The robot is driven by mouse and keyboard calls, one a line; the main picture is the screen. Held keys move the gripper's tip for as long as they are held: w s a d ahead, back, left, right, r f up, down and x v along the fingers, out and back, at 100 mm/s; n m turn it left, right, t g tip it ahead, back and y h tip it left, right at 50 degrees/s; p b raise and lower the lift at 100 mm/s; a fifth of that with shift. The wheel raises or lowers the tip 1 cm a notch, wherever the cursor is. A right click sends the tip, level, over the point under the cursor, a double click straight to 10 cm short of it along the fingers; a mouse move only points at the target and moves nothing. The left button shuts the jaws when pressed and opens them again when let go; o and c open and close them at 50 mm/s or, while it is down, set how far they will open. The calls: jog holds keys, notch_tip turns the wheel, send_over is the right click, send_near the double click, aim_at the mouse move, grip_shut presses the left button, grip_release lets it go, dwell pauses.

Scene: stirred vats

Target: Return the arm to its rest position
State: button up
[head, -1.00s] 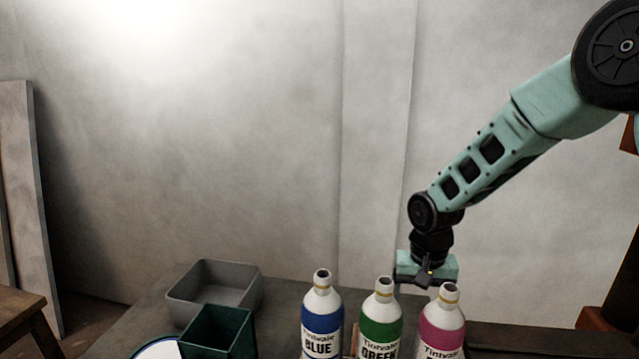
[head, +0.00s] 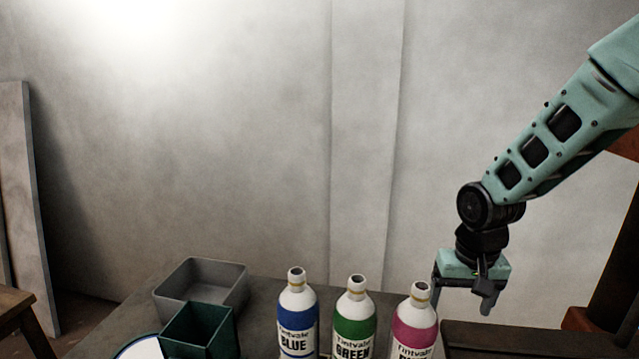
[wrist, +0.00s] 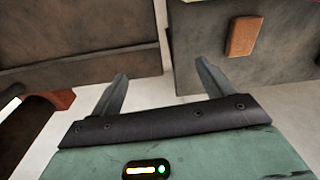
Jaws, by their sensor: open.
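My gripper (head: 464,294) hangs pointing down at the right in the head view, to the right of the bottles and apart from them. In the wrist view its two fingers (wrist: 160,85) are spread with nothing between them. My teal arm reaches in from the upper right, bent at the black wrist joint. The fingertips in the head view are partly hidden.
A blue-labelled bottle (head: 298,318), a green-labelled bottle (head: 355,322) and a magenta-labelled bottle (head: 414,325) stand upright on the table (head: 262,300). A grey tray (head: 205,303) and a dark green box (head: 215,338) are at left. A dark surface (head: 540,340) lies at lower right.

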jog(key=s+d+r+n+t, duration=0.1)
jog(key=s+d+r, duration=0.15)
jog(key=s, duration=0.35)
jog(key=s+d+r+n+t, duration=0.1)
jog(key=s+d+r, duration=0.1)
jog(key=s+d, duration=0.3)
jog(key=s+a+r+n+g+p, duration=0.1)
jog(key=s+a+r+n+p, duration=0.1)
jog(key=s+a, duration=0.5)
jog(key=s+a+r+n+g+p, duration=0.1)
jog(key=s+a+r+n+g, duration=0.1)
jog(key=s+a, duration=0.5)
jog(key=a+r+n, duration=0.1)
jog(key=a+n, duration=0.1)
jog(key=a, duration=0.3)
jog(key=shift+r+n+y+p, duration=0.3)
jog(key=shift+n+p, duration=0.1)
